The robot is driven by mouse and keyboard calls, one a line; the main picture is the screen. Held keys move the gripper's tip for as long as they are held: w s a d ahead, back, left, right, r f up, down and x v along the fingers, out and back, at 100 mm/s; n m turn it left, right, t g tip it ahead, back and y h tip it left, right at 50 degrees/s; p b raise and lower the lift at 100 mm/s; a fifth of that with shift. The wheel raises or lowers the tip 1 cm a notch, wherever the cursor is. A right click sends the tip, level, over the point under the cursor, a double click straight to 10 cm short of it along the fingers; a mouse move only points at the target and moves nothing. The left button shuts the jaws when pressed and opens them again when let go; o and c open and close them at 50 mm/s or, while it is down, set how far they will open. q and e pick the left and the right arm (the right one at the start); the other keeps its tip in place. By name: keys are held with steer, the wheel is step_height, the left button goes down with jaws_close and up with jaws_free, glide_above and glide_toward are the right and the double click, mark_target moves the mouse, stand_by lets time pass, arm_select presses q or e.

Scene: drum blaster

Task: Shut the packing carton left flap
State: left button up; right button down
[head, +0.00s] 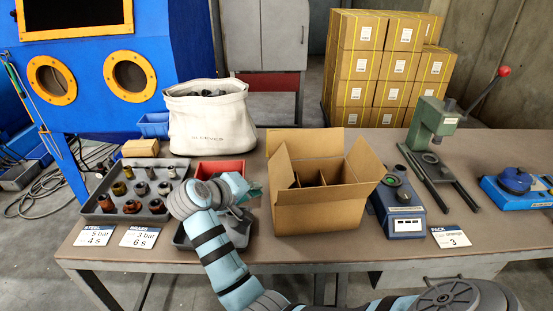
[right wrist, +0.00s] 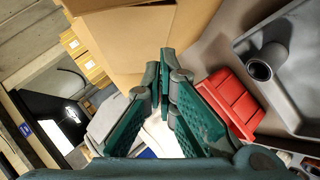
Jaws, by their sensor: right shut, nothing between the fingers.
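The packing carton (head: 320,217) is an open brown box with dividers inside, in the middle of the table in the head view. Its left flap (head: 281,170) stands up and leans outward to the left. The back and right flaps also stand open. My right gripper (head: 253,190) is just left of the carton, beside the left flap, with its fingers pointing toward it. In the right wrist view my right gripper (right wrist: 164,62) has its green fingers shut and empty, with brown cardboard (right wrist: 125,42) close beyond the tips. Whether they touch it is unclear. My left gripper is not in view.
A red bin (head: 220,171) sits behind my right gripper. A white sack (head: 208,122) and a tray of sockets (head: 104,207) stand to the left. A blue scale-like device (head: 398,208) stands close to the carton's right, with a green press (head: 434,122) beyond.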

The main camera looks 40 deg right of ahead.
step_height(320, 180, up, 9)
steer(key=w+a+h, duration=0.1)
steer(key=w+h, duration=0.1)
steer(key=w, duration=0.1)
steer(key=b, duration=0.1)
glide_toward(286, 155)
steer(key=w+d, duration=0.1)
steer(key=w+d+f, duration=0.1)
steer(key=d, duration=0.1)
steer(key=shift+w+d+f, duration=0.1)
steer(key=shift+d, duration=0.1)
steer(key=shift+s+d+f, duration=0.3)
steer(key=shift+d, duration=0.1)
